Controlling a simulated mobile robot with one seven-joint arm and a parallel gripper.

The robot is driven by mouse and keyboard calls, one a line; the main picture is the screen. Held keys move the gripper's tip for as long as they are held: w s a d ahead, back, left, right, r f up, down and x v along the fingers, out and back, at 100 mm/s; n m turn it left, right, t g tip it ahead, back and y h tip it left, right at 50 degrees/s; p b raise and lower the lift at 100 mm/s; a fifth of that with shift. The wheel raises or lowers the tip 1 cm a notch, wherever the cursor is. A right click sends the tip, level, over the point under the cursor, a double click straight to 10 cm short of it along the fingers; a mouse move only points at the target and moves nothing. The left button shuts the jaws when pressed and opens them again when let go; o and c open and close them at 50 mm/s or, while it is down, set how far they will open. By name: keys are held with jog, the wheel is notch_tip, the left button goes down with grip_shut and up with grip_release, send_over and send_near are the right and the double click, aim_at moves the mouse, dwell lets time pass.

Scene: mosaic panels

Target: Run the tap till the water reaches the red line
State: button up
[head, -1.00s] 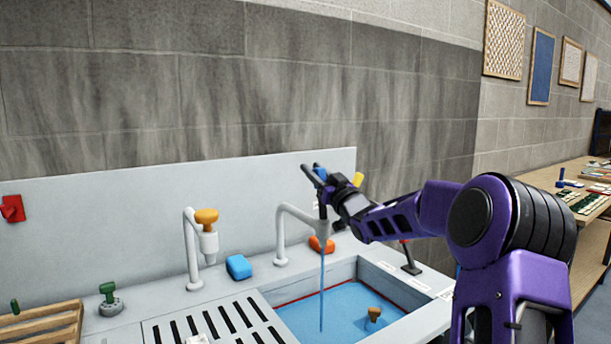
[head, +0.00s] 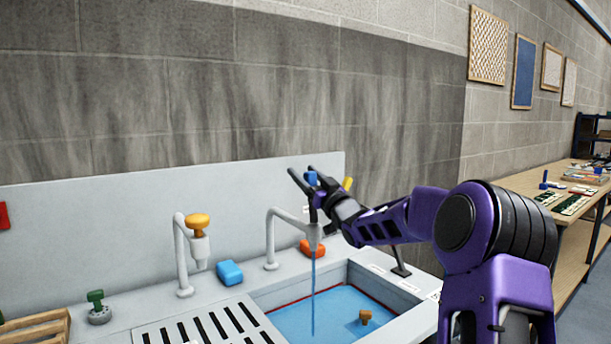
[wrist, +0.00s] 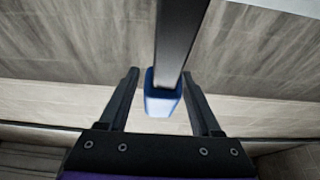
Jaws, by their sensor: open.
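The running tap (head: 270,235) is a white swan-neck pipe with a blue handle (head: 312,178) on top. A thin stream of water (head: 313,290) falls from its spout into the blue water (head: 335,310) in the sink basin. The red line (head: 370,297) runs along the basin walls and shows just above the water surface. My gripper (head: 300,169) is open at the blue handle. In the wrist view the blue handle (wrist: 163,97) stands between my two spread fingers, with a gap on each side.
A second tap (head: 182,255) with an orange knob stands to the left. A blue sponge-like block (head: 230,273) and an orange one (head: 311,248) lie on the ledge. An orange-topped plug (head: 365,316) shows in the basin. A workbench (head: 560,195) is at right.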

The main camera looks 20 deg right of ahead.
jog(key=v, duration=1.7)
jog(key=shift+s+b, duration=0.15)
jog(key=shift+b, duration=0.2)
jog(key=shift+d, duration=0.1)
